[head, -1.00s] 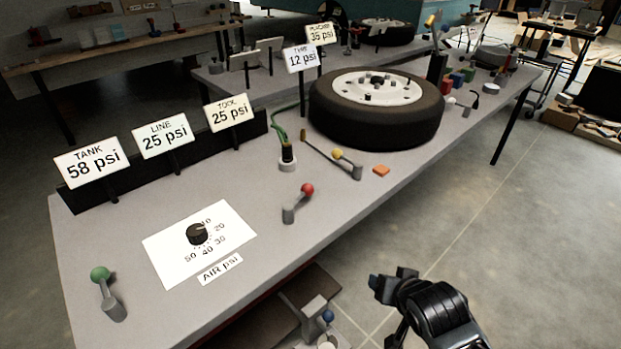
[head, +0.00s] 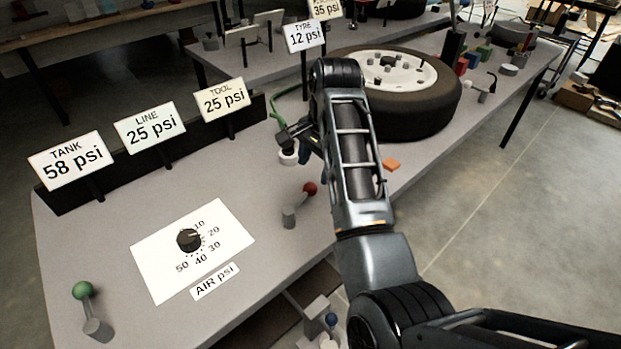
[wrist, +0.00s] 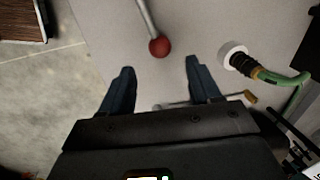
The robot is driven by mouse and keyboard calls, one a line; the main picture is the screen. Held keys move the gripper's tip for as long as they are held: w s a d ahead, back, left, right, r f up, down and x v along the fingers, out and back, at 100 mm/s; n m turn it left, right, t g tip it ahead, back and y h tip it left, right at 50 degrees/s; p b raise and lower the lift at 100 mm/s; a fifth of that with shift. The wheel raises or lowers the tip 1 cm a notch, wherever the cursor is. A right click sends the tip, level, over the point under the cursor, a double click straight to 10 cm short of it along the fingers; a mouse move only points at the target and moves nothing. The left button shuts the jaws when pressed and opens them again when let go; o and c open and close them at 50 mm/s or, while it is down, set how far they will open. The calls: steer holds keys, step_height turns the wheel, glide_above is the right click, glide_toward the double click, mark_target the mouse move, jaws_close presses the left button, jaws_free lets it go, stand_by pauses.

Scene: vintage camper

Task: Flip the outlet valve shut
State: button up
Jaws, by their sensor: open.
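No label marks which lever is the outlet valve. The red-knobbed lever (head: 301,201) leans up to the right from its grey base, beside the dial card. In the wrist view its red knob (wrist: 159,47) lies centred just beyond my fingertips, with its grey stem running up and left; I see no contact. My gripper (wrist: 160,66) is open and empty, its two dark blue fingers spread and pointing over the bench. In the head view it hangs by the hose fitting, mostly hidden by my forearm. A green-knobbed lever (head: 90,308) stands at the near left of the bench.
The green hose with its white-collared fitting (wrist: 233,55) stands right of my fingers in the wrist view. A brass-ended rod (wrist: 250,98) lies partly behind my gripper. The pressure dial (head: 189,240), signs (head: 150,130) and tire (head: 435,105) share the bench.

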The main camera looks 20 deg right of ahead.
mark_target(311, 185)
steer(key=shift+w+a+f, duration=0.1)
steer(key=shift+w+f, duration=0.1)
steer(key=shift+f, duration=1.05)
steer(key=shift+w+a+f, duration=0.1)
steer(key=shift+w+f, duration=0.15)
steer(key=shift+f, duration=1)
steer(key=shift+w+a+f, duration=0.1)
steer(key=shift+w+f, duration=0.1)
steer(key=shift+f, duration=1.05)
jaws_close()
